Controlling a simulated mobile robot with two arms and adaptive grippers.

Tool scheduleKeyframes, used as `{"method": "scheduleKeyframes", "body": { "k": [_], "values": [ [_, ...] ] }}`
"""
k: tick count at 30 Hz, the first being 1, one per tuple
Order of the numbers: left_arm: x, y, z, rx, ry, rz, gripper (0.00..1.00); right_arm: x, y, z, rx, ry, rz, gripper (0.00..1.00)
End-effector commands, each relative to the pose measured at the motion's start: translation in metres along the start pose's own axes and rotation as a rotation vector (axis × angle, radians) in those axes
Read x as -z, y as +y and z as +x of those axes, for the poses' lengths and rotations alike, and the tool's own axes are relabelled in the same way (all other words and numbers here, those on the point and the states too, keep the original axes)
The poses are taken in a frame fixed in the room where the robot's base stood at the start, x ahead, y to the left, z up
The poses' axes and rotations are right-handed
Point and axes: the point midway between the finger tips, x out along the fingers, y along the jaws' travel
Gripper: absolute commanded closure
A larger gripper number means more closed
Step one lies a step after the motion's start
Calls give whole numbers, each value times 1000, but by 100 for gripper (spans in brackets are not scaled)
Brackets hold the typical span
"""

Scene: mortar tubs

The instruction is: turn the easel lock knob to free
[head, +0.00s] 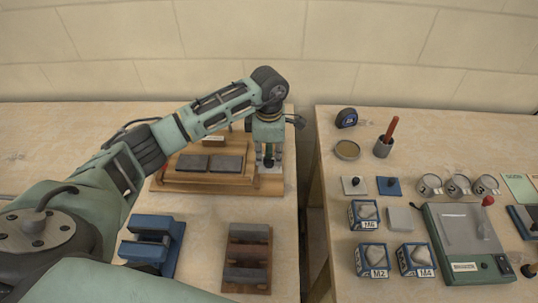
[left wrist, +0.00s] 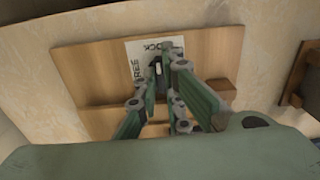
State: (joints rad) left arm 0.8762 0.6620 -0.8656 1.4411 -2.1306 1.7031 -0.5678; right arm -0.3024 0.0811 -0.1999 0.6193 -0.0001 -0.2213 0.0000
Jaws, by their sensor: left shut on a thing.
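The wooden easel (head: 210,184) stands on the left table near its right edge; it also shows in the left wrist view (left wrist: 88,60). My left gripper (head: 269,160) reaches down over the easel's right end. In the left wrist view its fingers (left wrist: 158,70) are shut on the small lock knob, which they mostly hide. The knob's exact angle cannot be told. My right gripper is not in view.
Two grey slabs (head: 193,162) lie on the easel. A blue holder (head: 152,242) and a brown rack (head: 247,258) stand in front. A gap separates the right table, which holds labelled boxes (head: 373,260), cups (head: 458,186) and a grey-green device (head: 468,240).

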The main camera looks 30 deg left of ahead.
Motion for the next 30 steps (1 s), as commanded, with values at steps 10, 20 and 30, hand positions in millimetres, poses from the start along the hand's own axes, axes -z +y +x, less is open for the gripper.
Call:
{"method": "scheduleKeyframes", "body": {
  "k": [10,20,30],
  "values": [
    [0,1,0,-2,-2,-126,100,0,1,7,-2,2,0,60],
    [0,1,1,-3,-2,-416,100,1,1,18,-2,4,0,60],
    [-1,1,0,-2,-3,-739,100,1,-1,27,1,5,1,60]
  ]
}}
